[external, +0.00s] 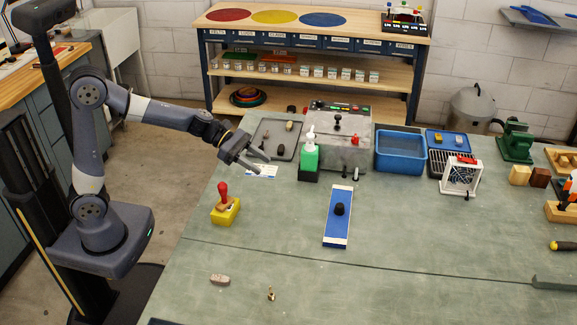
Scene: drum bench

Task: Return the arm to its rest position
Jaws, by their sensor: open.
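My gripper (259,160) is at the end of my arm, which reaches in from the left over the back left part of the green bench (255,265). Its fingers are apart and nothing shows between them. It hangs above a white card (261,171), in front of a grey tray (272,147) and left of a green bottle with a white pump (309,158). The height of the fingertips over the bench is hard to tell.
A yellow block with a red-handled stamp (225,208) stands nearer. A blue board with a black knob (339,215) lies mid-bench. A grey box (338,150) and a blue bin (401,152) stand behind. The front of the bench is mostly clear.

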